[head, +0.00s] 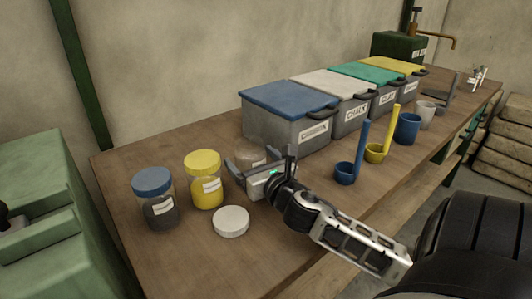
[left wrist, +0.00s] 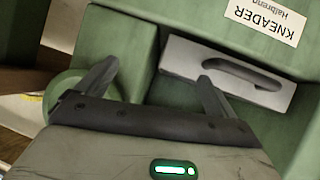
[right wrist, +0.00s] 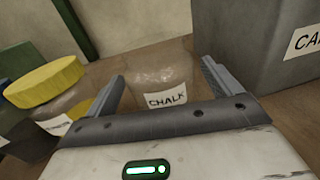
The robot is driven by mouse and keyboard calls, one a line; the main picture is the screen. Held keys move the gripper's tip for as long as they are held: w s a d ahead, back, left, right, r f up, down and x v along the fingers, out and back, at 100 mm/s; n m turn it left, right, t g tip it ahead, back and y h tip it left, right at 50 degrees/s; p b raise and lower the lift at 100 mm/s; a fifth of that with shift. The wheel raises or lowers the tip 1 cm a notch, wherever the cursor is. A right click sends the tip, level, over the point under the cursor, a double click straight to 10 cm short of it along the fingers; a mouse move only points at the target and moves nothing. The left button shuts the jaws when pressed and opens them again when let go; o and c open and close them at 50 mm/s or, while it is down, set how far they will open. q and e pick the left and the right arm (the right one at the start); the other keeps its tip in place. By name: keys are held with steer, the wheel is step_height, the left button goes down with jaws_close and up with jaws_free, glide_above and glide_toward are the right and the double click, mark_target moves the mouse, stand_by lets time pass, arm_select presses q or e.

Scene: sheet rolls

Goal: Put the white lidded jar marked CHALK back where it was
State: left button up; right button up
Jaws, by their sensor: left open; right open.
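The CHALK jar (right wrist: 165,78) stands on the table between the spread fingers of my right gripper (right wrist: 163,82), its label facing the wrist. In the head view the jar (head: 252,152) is partly hidden behind my right gripper (head: 259,164), which is open. No lid shows on it. A round white lid (head: 231,221) lies flat on the table in front of that gripper. My left gripper (left wrist: 160,75) is open and empty beside a green machine labelled KNEADER (left wrist: 258,22). The white-lidded grey bin (head: 350,118) is also marked CHALK.
A yellow-lidded jar (head: 204,182) and a blue-lidded jar (head: 155,198) stand left of the CHALK jar. A blue-lidded bin (head: 270,128) is close on its right. Blue (head: 346,173) and yellow (head: 376,153) scoops stand before the bins. Bare tabletop lies at the front.

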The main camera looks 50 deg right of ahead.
steer(key=v, duration=0.9)
steer(key=shift+s+a, duration=0.1)
steer(key=shift+s, duration=0.3)
steer(key=shift+s+a, duration=0.1)
steer(key=shift+s, duration=0.3)
steer(key=shift+s, duration=0.1)
